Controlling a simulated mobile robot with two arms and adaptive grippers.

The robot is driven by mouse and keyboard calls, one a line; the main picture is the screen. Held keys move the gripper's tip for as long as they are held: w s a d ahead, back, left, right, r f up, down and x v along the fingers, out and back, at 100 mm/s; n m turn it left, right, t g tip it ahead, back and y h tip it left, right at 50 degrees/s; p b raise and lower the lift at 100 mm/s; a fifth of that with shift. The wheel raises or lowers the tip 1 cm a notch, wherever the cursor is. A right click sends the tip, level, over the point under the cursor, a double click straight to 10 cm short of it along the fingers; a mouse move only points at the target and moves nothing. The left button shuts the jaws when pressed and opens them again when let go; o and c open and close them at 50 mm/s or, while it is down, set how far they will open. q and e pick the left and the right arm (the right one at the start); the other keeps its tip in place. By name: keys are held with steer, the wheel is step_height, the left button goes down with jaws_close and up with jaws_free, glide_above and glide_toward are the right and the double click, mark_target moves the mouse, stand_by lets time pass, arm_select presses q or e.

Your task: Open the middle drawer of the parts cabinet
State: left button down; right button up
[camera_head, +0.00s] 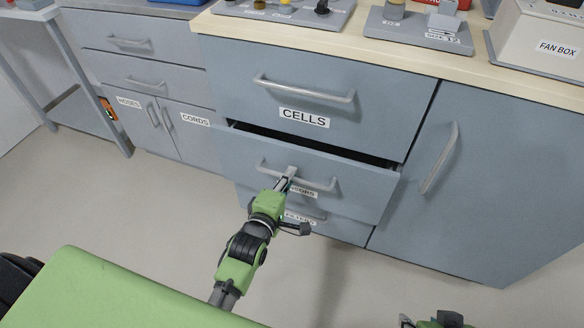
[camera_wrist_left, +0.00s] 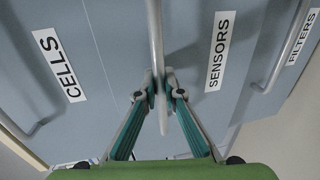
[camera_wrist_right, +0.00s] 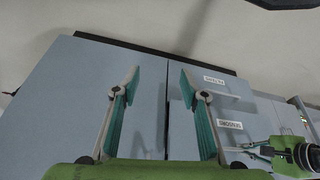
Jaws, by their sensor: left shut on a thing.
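The grey-blue middle drawer (camera_head: 360,190) of the parts cabinet stands partly pulled out, with a dark gap along its top edge. Its SENSORS label (camera_wrist_left: 218,50) reads fully in the left wrist view and is partly hidden in the head view. My left gripper (camera_head: 289,176) is shut on the drawer's bar handle (camera_head: 320,183), near its middle. In the left wrist view the handle (camera_wrist_left: 155,35) runs between the two fingertips. My right gripper (camera_wrist_right: 160,80) is open and empty in the right wrist view, facing the cabinet from a distance.
The CELLS drawer (camera_head: 310,85) above is shut. The FILTERS drawer (camera_head: 340,227) below is partly hidden by my left arm. A door with a vertical handle (camera_head: 440,158) is to the right. A fan box (camera_head: 545,45) and other equipment stand on the counter. The floor in front is clear.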

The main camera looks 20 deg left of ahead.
steer(key=s+r+g+p, duration=0.1)
steer(key=s+r+p, duration=0.1)
steer(key=s, duration=0.2)
arm_select(q)
steer(key=f+p+v, duration=0.2)
steer(key=p+v, duration=0.1)
steer(key=v, duration=0.8)
steer(key=s+d+f+p+v, duration=0.1)
steer(key=p+v, duration=0.3)
steer(key=v, duration=0.8)
steer(key=shift+a+f, duration=0.5)
steer(key=shift+f, duration=0.45)
arm_select(e)
steer(key=s+f+g, duration=0.1)
steer(key=s+f, duration=0.1)
steer(key=f, duration=1)
steer(key=s+d+f+g, duration=0.1)
steer(key=s+f, duration=0.1)
steer(key=f, duration=1)
steer(key=shift+f, duration=0.1)
arm_select(q)
steer(key=c, duration=2.1)
jaws_free()
steer(key=shift+c, duration=0.2)
